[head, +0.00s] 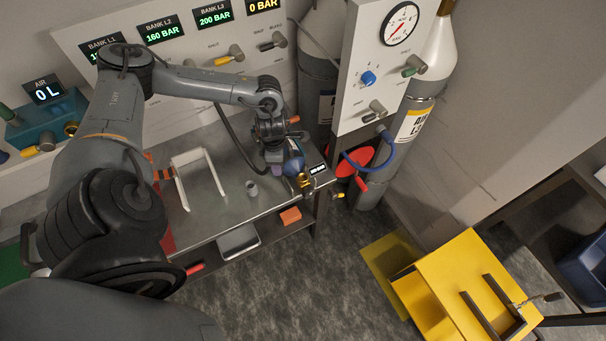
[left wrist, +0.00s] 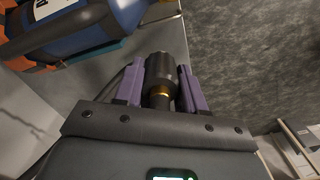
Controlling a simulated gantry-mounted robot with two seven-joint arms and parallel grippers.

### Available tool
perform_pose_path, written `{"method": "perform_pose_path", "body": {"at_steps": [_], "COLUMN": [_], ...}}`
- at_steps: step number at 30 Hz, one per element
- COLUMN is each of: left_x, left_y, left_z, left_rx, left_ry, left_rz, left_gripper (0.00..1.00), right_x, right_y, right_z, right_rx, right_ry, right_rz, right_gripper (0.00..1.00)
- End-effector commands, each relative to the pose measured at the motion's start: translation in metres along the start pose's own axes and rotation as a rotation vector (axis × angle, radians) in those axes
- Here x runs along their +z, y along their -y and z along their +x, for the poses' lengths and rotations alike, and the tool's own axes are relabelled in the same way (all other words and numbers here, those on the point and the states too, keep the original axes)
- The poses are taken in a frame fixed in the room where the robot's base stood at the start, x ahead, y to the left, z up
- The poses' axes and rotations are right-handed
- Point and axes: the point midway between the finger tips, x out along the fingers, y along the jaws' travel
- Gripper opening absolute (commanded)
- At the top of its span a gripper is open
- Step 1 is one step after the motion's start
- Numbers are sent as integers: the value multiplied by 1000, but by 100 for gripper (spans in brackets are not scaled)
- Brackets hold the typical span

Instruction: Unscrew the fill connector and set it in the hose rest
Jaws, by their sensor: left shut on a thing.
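My left gripper (head: 276,168) is over the right end of the steel bench, beside the blue cylinder (head: 293,166) with its brass valve. In the left wrist view, its purple fingers (left wrist: 160,80) are shut on the fill connector (left wrist: 159,72), a black cylinder with a brass ring. The connector shows apart from the blue cylinder (left wrist: 80,35) in that view; in the head view the gripper hides it. A dark hose (head: 232,137) curves down towards the gripper. A small grey cup-like holder (head: 252,188) stands on the bench; I cannot tell whether it is the hose rest. My right gripper is not in view.
A white frame (head: 181,192) stands on the bench (head: 220,215) left of the gripper. Behind are a panel of valves and pressure displays (head: 213,16). A gauge panel and gas cylinders (head: 412,122) stand right. A yellow cart (head: 455,270) is on the floor.

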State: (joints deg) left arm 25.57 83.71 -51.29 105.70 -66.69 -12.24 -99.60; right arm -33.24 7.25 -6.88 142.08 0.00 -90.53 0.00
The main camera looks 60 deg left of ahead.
Motion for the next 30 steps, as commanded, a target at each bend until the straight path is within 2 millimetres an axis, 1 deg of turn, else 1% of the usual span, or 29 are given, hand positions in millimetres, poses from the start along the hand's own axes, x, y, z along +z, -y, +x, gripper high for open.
{"method": "perform_pose_path", "body": {"at_steps": [1, 3, 17, 30], "left_x": [-6, -13, -56, -97], "left_y": [0, 0, 0, 0], "left_z": [3, 5, 18, 30], "left_rx": [0, 0, 1, 0], "left_ry": [-4, -4, -4, -3], "left_rz": [2, 3, 24, 42], "left_gripper": [0, 0, 0, 0], "right_x": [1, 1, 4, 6], "right_y": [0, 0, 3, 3], "right_z": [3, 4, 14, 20], "right_rx": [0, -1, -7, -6], "right_ry": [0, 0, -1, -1], "right_rz": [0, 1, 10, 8], "right_gripper": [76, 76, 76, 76]}}
